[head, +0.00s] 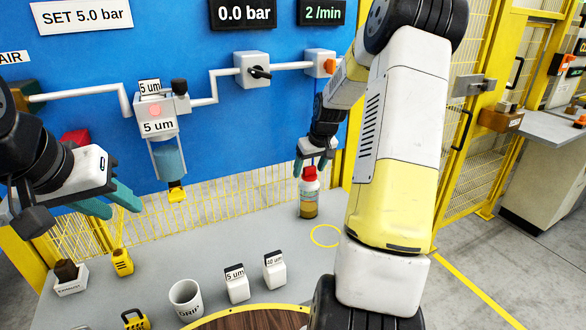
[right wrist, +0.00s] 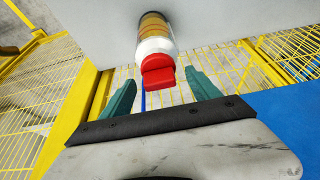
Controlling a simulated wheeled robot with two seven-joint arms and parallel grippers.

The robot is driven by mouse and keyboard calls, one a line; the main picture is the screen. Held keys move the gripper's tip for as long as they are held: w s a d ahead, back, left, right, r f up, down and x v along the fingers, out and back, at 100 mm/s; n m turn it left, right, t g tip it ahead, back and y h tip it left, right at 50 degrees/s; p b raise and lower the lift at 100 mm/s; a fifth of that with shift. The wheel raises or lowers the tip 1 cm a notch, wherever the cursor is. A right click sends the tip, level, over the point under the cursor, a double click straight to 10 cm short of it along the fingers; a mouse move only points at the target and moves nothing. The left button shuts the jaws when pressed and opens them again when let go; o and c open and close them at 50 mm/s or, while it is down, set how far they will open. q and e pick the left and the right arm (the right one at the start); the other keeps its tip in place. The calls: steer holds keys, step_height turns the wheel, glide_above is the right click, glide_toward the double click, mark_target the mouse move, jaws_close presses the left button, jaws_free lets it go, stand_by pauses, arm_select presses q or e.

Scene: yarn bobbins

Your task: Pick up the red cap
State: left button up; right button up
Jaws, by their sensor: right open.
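The red cap (head: 310,173) sits on top of an upright bottle (head: 308,198) on the grey table in the head view. The bottle has a pale label and amber contents low down. My right gripper (head: 314,164) is just above the cap with its fingers spread. In the right wrist view the red cap (right wrist: 158,70) lies between and a little beyond the open fingers, seemingly untouched; the exact gap is hard to tell. My left gripper (head: 128,203) is at the left, away from the bottle, with its teal fingers apart and nothing between them.
A yellow ring (head: 326,236) is marked on the table in front of the bottle. Two white boxes (head: 237,284) and a white mug (head: 186,299) stand nearer the front. A clear filter bowl (head: 168,160) hangs from the blue panel. Yellow mesh fencing runs behind the table.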

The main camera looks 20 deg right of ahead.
steer(key=c, duration=1.4)
steer(key=shift+r, duration=0.15)
